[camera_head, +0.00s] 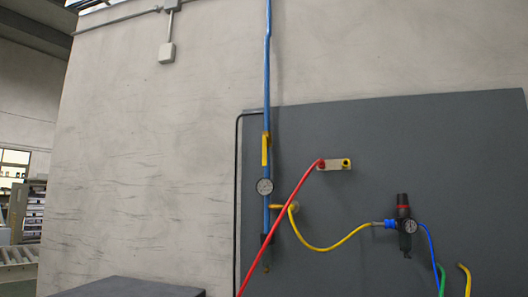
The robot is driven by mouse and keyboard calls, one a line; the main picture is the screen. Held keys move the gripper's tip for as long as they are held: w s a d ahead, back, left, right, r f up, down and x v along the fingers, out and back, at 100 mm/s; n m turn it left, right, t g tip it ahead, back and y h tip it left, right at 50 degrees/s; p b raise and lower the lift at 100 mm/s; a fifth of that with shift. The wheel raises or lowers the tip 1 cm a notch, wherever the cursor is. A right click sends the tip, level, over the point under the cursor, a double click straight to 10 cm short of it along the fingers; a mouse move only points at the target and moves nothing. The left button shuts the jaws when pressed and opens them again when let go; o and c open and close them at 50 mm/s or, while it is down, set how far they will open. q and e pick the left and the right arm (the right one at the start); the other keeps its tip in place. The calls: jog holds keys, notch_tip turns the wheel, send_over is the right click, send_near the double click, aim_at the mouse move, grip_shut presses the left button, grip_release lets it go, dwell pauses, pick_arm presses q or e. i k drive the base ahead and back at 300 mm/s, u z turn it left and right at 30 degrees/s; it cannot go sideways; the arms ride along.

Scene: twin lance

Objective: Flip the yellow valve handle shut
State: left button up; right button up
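The yellow valve handle (265,149) is on the vertical blue pipe (267,75), above a round pressure gauge (264,186). The handle stands upright, in line with the pipe. A second, smaller yellow piece (278,206) sits below the gauge, beside the pipe, where the yellow hose begins. Neither of my grippers shows in the head view.
A dark grey panel (450,150) covers the wall at right. It carries a plate with red and yellow ports (334,165), a red hose (284,215), a yellow hose (330,247) and a black regulator (404,225). A dark flat surface (125,288) is at lower left.

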aim_at(265, 138)
jog(key=k, duration=0.55)
jog(key=u, duration=0.75)
jog(key=i, duration=1.4)
jog(key=z, duration=0.2)
